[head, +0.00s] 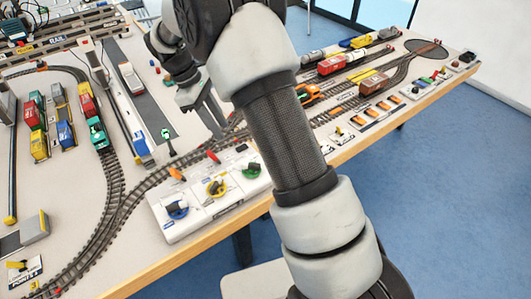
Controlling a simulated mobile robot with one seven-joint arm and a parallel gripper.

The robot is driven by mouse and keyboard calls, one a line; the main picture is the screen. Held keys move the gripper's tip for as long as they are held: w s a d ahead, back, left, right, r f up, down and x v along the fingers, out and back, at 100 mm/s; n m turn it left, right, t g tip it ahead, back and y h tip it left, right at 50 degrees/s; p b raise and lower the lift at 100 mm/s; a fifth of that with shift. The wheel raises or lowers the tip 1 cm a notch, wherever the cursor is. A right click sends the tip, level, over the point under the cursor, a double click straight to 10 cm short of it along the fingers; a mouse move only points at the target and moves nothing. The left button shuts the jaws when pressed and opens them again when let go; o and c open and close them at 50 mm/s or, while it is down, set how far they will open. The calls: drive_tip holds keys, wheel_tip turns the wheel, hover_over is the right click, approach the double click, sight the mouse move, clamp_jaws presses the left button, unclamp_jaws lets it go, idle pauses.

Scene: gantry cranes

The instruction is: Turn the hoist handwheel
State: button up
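A white control box (208,208) stands along the front edge of the table. On its top are a blue round control (177,210), a yellow one (216,187) and a green one (251,170), each with a dark centre. I cannot read labels that tell which is the hoist handwheel. Orange and red levers (177,174) stand behind them. My gripper (217,120) hangs above the table, behind and above the box, apart from the controls. Its fingers point down, seen side-on, and I cannot tell how far apart they are. I see nothing held.
Model railway tracks (113,190) curve left of the box. Coloured wagons (39,128) stand at the left, more trains (342,62) at the back right. A yellow-handled control (18,266) lies at the lower left. My arm crosses the middle and hides part of the table.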

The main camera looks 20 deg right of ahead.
drive_tip(key=shift+n, duration=0.6)
drive_tip(key=x, duration=0.6)
drive_tip(key=d+x, duration=0.1)
drive_tip(key=x, duration=1.1)
drive_tip(key=shift+w+d+r+b, duration=0.2)
drive_tip(key=shift+w+d+b, duration=0.15)
drive_tip(key=shift+w+d, duration=0.05)
clamp_jaws()
